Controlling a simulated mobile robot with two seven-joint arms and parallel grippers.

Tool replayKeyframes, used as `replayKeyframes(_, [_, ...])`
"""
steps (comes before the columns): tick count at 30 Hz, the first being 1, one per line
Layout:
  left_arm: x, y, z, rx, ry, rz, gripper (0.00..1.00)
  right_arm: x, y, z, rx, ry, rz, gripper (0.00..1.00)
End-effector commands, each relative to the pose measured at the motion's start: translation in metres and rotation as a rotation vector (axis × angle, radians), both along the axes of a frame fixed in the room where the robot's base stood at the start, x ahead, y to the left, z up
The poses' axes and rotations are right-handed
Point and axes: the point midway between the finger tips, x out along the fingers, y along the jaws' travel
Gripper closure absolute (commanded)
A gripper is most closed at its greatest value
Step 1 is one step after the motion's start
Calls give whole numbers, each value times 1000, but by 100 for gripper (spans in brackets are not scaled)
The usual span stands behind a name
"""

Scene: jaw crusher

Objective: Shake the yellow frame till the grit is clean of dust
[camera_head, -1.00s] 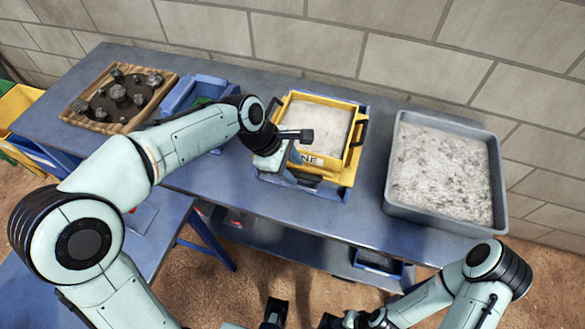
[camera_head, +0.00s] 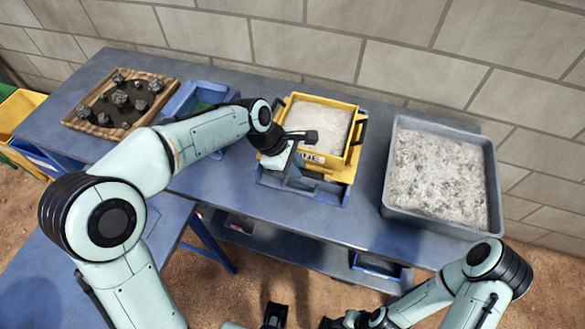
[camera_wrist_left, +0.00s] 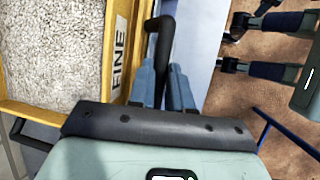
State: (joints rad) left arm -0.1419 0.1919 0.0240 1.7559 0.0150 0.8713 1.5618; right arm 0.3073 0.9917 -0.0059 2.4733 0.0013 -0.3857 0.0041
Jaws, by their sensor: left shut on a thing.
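The yellow frame (camera_head: 352,145) holds pale grit (camera_head: 318,122) and sits over a blue stand on the bench. Its front bears a "FINE" label, partly covered by my left gripper. My left gripper (camera_head: 296,165) is at the frame's front left. In the left wrist view, the fingers (camera_wrist_left: 161,80) are closed around a black handle (camera_wrist_left: 160,38) on the frame's side, and the grit (camera_wrist_left: 55,45) looks pale and speckled. My right gripper (camera_head: 302,317) is low at the bottom edge, empty, its two dark fingers apart.
A grey tub (camera_head: 490,200) of pale, dark-flecked material stands to the right. A wooden tray (camera_head: 72,122) with dark rocks and a blue bin (camera_head: 185,97) are to the left. The bench (camera_head: 235,190) stands against a block wall. A small blue tray (camera_head: 375,265) sits below.

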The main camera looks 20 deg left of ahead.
Motion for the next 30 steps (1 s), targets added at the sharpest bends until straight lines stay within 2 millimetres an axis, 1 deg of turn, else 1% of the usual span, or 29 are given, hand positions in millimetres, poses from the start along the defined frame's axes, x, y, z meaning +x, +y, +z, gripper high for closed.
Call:
replayKeyframes(1, [5, 0, 4, -1, -1, 0, 100, 3, 0, 6, 0, -3, 0, 57])
replayKeyframes(8, [5, 0, 1, -1, -1, 1, 100, 2, 0, 4, 0, -2, 0, 57])
replayKeyframes(9, [5, 0, 1, -1, -2, 1, 78, 2, 0, 4, 0, -2, 0, 57])
replayKeyframes(11, [5, 0, 1, -1, -2, 1, 58, 2, 0, 4, 0, -2, 0, 57])
replayKeyframes(12, [5, 0, 1, -1, -2, 1, 56, 2, 0, 4, 0, -2, 0, 57])
replayKeyframes(20, [5, 0, 1, 0, -1, 0, 56, 2, 0, 4, 0, -2, 0, 57])
replayKeyframes(23, [4, 2, 6, 0, -4, 2, 56, 2, 0, 5, 0, -2, 0, 57])
replayKeyframes(26, [3, 8, 19, -1, -5, 3, 56, 3, 0, 7, 0, -3, 0, 57])
replayKeyframes(29, [-1, 16, 38, -1, -6, 4, 56, 4, 0, 10, 1, -5, 0, 57])
replayKeyframes(30, [-2, 20, 48, -1, -8, 4, 56, 5, 0, 11, 0, -6, 0, 57])
